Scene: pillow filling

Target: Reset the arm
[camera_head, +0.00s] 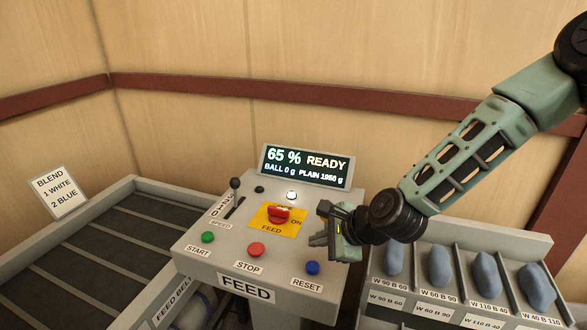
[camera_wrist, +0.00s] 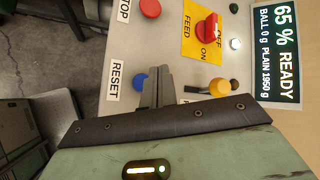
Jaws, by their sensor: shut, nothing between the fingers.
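My gripper (camera_head: 320,226) is shut and empty over the right side of the grey FEED control panel (camera_head: 215,258), at the end of my arm from the upper right. In the wrist view its closed fingers (camera_wrist: 158,82) appear beside the blue RESET button (camera_wrist: 138,82); I cannot tell any contact there. In the head view the blue button (camera_head: 312,268) is in full view below the gripper. The red rotary switch (camera_head: 279,214) sits on a yellow FEED plate. The display (camera_head: 305,167) reads 65 % READY, BALL 0 g, PLAIN 1950 g.
A green START button (camera_head: 208,237), a red STOP button (camera_head: 256,249) and a black-knobbed lever (camera_head: 235,184) stand on the panel. An orange-yellow knob (camera_wrist: 218,88) shows near the fingers. A rack (camera_head: 460,245) with blue pillows is right; an empty slatted belt (camera_head: 110,245) is left.

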